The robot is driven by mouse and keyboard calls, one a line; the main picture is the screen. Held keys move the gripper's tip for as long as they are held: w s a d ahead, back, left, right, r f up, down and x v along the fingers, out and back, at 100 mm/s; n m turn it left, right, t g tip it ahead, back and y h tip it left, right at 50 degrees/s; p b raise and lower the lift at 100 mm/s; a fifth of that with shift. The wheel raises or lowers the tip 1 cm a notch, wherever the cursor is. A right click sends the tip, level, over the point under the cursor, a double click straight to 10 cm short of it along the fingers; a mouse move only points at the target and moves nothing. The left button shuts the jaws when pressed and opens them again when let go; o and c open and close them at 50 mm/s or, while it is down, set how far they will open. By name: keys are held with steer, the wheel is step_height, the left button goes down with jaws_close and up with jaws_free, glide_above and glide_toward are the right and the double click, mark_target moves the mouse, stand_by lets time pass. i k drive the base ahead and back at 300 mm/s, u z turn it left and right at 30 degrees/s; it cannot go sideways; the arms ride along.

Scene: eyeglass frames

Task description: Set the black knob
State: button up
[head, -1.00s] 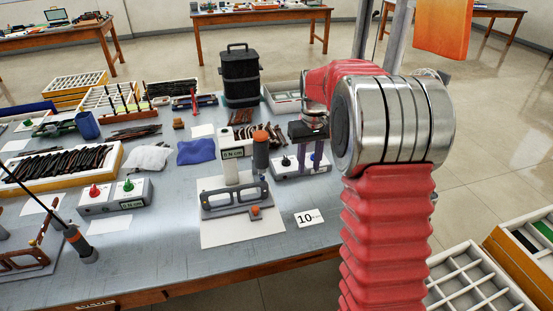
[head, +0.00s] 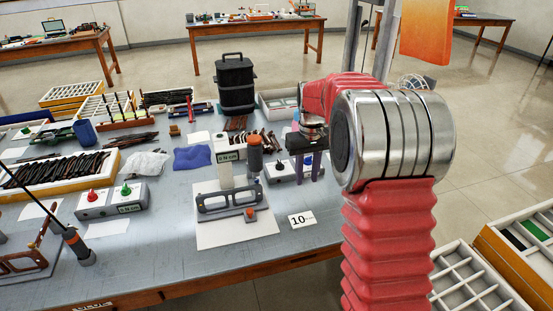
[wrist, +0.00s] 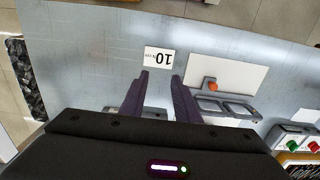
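A small grey box (head: 284,175) stands on the table below and beside my gripper. A dark knob (head: 280,166) shows on its left side, and a blue knob shows partly behind the fingers. I cannot tell for sure that the dark knob is the black one. My gripper (head: 308,178) points down over the right part of this box, with its two purple fingers apart and nothing seen between them. In the wrist view the fingers (wrist: 162,76) are also apart, and the box is mostly hidden behind them and the gripper body.
A card marked 10 (head: 302,219) lies in front of the box. A grey eyeglass frame fixture (head: 225,201) on white paper is to the left, with a tall orange-topped post behind it. Another box (head: 110,202) has red and green knobs. Bare table lies at the front.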

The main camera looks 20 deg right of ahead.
mark_target(279, 167)
steer(key=z, duration=0.05)
steer(key=i, duration=0.95)
steer(key=u, duration=0.05)
